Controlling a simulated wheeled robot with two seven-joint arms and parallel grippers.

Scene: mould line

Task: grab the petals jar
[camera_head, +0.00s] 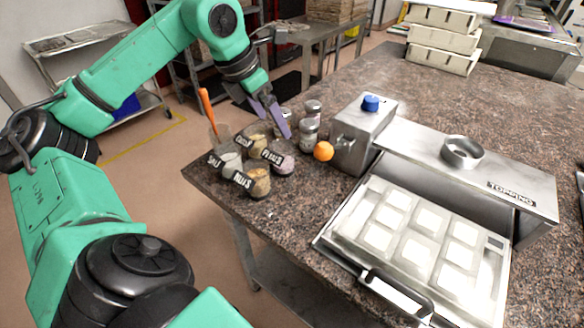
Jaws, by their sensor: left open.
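The petals jar (284,168) is a small glass jar with pinkish contents and a dark tag reading PETALS. It stands upright in a cluster of jars at the table's left corner. My left gripper (268,116) is open, with greyish-purple fingers pointing down. It is above and behind the petals jar, near the back of the cluster, and appears apart from that jar. Whether its fingers touch the jars behind is hard to tell. My right gripper is not in view.
Close around stand the nuts jar (259,185), the salt jar (230,164), other jars (309,130) and a container with an orange-handled tool (207,108). An orange ball (323,151) and the metal topping machine (366,130) are to the right. A mould tray (336,222) lies in front.

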